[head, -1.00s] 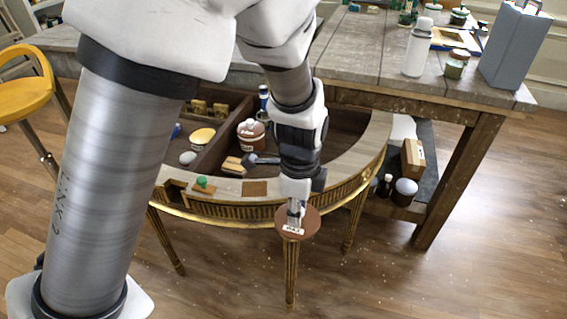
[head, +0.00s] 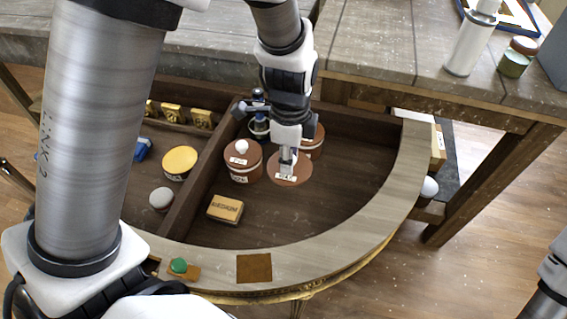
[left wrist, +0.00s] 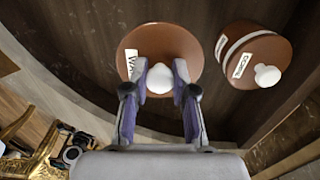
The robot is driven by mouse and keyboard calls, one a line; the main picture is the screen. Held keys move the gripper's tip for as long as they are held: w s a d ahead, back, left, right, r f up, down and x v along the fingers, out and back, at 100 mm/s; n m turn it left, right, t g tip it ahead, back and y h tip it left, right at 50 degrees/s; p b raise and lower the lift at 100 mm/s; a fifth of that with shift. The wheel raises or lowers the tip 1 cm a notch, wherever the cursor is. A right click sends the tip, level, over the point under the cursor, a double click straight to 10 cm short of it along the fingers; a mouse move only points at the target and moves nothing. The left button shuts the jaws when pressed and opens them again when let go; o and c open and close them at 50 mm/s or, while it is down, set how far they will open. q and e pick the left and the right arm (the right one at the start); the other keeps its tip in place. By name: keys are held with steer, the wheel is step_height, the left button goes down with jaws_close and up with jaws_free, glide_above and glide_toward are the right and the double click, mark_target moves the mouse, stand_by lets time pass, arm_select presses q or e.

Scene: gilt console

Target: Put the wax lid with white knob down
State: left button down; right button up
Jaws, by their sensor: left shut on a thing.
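The wax lid (head: 301,176) is a round brown disc with a white label, seen in the head view over the right compartment of the console (head: 345,262). My left gripper (head: 288,165) is above it, shut on its white knob. The left wrist view shows the lid (left wrist: 175,45) and the white knob (left wrist: 160,82) between my left fingers (left wrist: 160,97). I cannot tell whether the lid touches the compartment floor. A brown jar (head: 316,142) behind my left gripper is partly hidden, its top too. My right gripper is out of view.
A brown jar with a white-knobbed lid (head: 243,166) stands left of the wax lid, near the divider (head: 205,178). A small wooden box (head: 225,209) lies in front of it. The compartment floor right of the lid is clear. A curved rim bounds it.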

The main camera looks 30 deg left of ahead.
arm_select(q)
glide_above(289, 196)
steer(key=f, duration=0.2)
steer(key=f+b, duration=0.1)
steer(key=f, duration=0.1)
steer(key=shift+s+d+f, duration=0.2)
steer(key=f, duration=0.4)
steer(key=shift+w+a+f+b, duration=0.2)
steer(key=shift+w+a+b, duration=0.05)
steer(key=shift+a+b, duration=0.1)
steer(key=shift+f, duration=0.25)
steer(key=shift+d+r, duration=0.15)
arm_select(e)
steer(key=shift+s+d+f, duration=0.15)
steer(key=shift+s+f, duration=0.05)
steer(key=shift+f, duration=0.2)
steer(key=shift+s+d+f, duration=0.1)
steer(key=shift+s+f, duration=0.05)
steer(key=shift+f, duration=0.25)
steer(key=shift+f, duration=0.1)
arm_select(q)
steer(key=shift+f, duration=0.3)
steer(key=c, duration=0.9)
jaws_free()
steer(key=shift+r, duration=0.1)
steer(key=shift+c, duration=0.2)
